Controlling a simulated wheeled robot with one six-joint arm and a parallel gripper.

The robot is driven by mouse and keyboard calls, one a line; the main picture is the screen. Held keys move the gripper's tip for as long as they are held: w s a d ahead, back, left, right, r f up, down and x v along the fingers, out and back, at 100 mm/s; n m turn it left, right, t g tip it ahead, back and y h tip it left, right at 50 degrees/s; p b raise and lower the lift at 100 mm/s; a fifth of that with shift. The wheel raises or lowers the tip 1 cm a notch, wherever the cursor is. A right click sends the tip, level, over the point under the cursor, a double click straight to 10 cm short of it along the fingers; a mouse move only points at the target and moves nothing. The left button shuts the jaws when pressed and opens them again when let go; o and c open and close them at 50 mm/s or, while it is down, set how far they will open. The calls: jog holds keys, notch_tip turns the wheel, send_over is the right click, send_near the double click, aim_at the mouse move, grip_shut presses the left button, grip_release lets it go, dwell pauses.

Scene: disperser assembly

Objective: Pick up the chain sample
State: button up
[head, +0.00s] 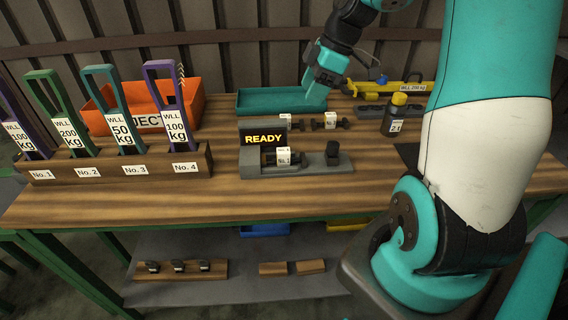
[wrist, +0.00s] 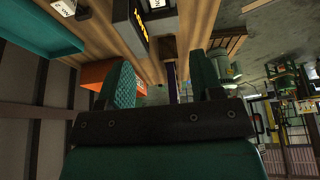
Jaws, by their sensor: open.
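Small dark samples with white tags are the likely chain samples; their links are too small to make out. One sample (head: 284,156) with a tag sits in the grey tester (head: 310,168), whose display reads READY. Two more tagged samples, one at left (head: 286,122) and one at right (head: 328,122), are on the bench behind the tester. My gripper (head: 308,86) is above the teal tray, tilted, with nothing seen in it. In the wrist view, its two teal fingers (wrist: 165,88) stand apart with a gap between them. A white tag (wrist: 64,7) shows at that view's top left.
The teal tray (head: 245,101) and an orange bin (head: 196,105) stand at the back. A wooden rack (head: 110,166) holds several tall labelled pieces at left. A dark bottle (head: 394,117) and a yellow tool (head: 398,89) are at right. The bench front (head: 240,195) is clear.

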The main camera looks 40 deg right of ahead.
jog(key=p, duration=0.1)
send_over(284, 150)
jog(key=s+d, duration=0.1)
jog(key=d, duration=0.1)
jog(key=f, duration=1.1)
jog(key=shift+s+a+f, duration=0.15)
jog(key=shift+a+f, duration=0.05)
jog(key=x, duration=0.2)
jog(key=p+x, duration=0.1)
jog(key=x, duration=0.2)
jog(key=shift+d+f, duration=0.1)
jog(key=shift+d, duration=0.1)
jog(key=shift+c, duration=0.4)
grip_shut()
